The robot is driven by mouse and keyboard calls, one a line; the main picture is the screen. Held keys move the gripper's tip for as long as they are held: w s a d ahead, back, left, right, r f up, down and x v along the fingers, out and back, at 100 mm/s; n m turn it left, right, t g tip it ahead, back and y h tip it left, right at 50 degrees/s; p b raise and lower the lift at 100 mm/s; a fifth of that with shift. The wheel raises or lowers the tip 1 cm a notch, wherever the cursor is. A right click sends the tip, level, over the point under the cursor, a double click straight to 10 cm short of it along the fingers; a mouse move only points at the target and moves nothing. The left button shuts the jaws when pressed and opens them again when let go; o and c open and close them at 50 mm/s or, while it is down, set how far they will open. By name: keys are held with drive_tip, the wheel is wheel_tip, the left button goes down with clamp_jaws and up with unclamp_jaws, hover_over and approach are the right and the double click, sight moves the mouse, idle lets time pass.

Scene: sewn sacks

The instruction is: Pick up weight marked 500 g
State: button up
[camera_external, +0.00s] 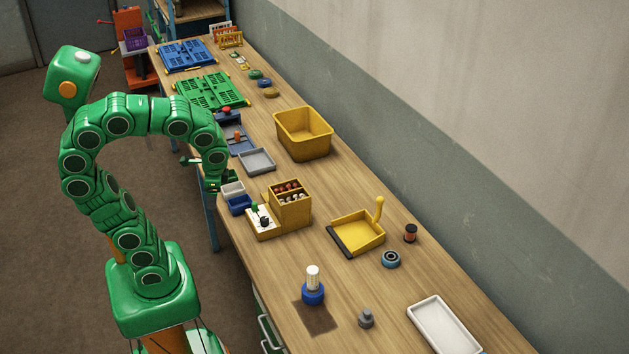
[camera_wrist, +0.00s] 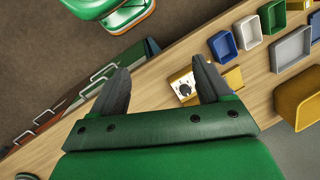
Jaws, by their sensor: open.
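A small grey knobbed weight (camera_external: 366,319) stands upright on the bench near the front, right of a brown mat; its marking is too small to read. My gripper (camera_external: 202,172) is at the bench's left edge, near the small bins, well back from the weight. I cannot make out the weight in the wrist view.
A blue-based white bottle (camera_external: 313,287) stands left of the weight, a white tray (camera_external: 413,312) to its right. A yellow organiser (camera_external: 292,216) stands near my gripper.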

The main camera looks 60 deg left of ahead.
drive_tip(key=w+d+r+m+t+y, duration=0.1)
drive_tip(key=w+d+m+t+y, duration=0.15)
drive_tip(key=w+m, duration=0.4)
drive_tip(key=w+d+r+m+t+y, duration=0.1)
drive_tip(key=w+d+m+y, duration=0.2)
drive_tip(key=w, duration=0.7)
drive_tip(key=w+d+m+t, duration=0.3)
drive_tip(key=w+d+m, duration=0.2)
drive_tip(key=d, duration=0.5)
drive_tip(key=w+d+m+t, duration=0.3)
drive_tip(key=w+d+m, duration=0.1)
drive_tip(key=d, duration=0.6)
drive_tip(key=s+d+f+m+t+h, duration=0.15)
drive_tip(key=d+m, duration=0.35)
drive_tip(key=d, duration=0.7)
drive_tip(key=s+d+f+m+t+h, duration=0.1)
drive_tip(key=d+f+m+t+h, duration=0.3)
drive_tip(key=d, duration=0.8)
drive_tip(key=g+y, duration=0.1)
drive_tip(key=y, duration=0.1)
approach(365, 317)
drive_tip(key=w, duration=0.1)
drive_tip(key=w+m, duration=0.1)
drive_tip(key=w, duration=0.1)
drive_tip(key=shift+a, duration=0.35)
drive_tip(key=shift+f, duration=0.45)
drive_tip(key=shift+x, duration=3.85)
drive_tip(key=shift+s+a+f, duration=0.1)
drive_tip(key=shift+a, duration=0.05)
drive_tip(key=shift+c, duration=0.4)
